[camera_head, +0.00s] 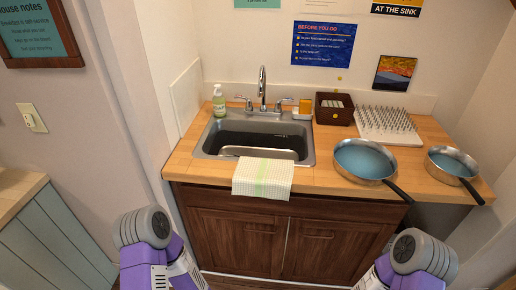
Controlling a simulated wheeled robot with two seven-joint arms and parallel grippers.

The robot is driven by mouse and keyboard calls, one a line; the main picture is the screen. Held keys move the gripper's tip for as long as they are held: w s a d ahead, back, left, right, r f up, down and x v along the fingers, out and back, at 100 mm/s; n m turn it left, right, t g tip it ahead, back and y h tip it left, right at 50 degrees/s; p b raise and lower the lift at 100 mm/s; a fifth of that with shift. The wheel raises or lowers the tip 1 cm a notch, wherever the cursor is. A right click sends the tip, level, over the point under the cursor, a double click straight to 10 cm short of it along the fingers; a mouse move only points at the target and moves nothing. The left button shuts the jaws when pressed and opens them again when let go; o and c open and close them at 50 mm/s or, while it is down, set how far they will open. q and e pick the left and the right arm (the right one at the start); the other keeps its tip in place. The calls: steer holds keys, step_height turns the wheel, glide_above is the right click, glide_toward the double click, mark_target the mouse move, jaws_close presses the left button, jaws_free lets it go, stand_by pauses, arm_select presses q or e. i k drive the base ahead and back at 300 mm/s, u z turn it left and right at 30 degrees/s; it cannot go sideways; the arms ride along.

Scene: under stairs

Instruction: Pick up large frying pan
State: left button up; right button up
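The large frying pan (364,160) sits on the wooden counter to the right of the sink. It has a blue inside, a shiny metal rim and a black handle that points toward the front right, past the counter's front edge. A smaller pan (451,164) of the same look stands to its right, its handle also over the edge. Parts of my two arms show at the bottom left and bottom right, below and in front of the counter. Neither gripper's fingers are in view.
The sink (254,139) has a tap (262,88) and a striped towel (263,179) over its front. A soap bottle (219,101), a dark basket (334,108) and a white spiked drying rack (387,124) stand at the back. The wooden counter (318,181) has a narrow bare strip in front.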

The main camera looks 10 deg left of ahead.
mark_target(361, 161)
steer(key=z, duration=0.1)
steer(key=k, duration=0.3)
steer(key=z, duration=0.25)
steer(key=i, duration=0.85)
steer(key=z, duration=0.8)
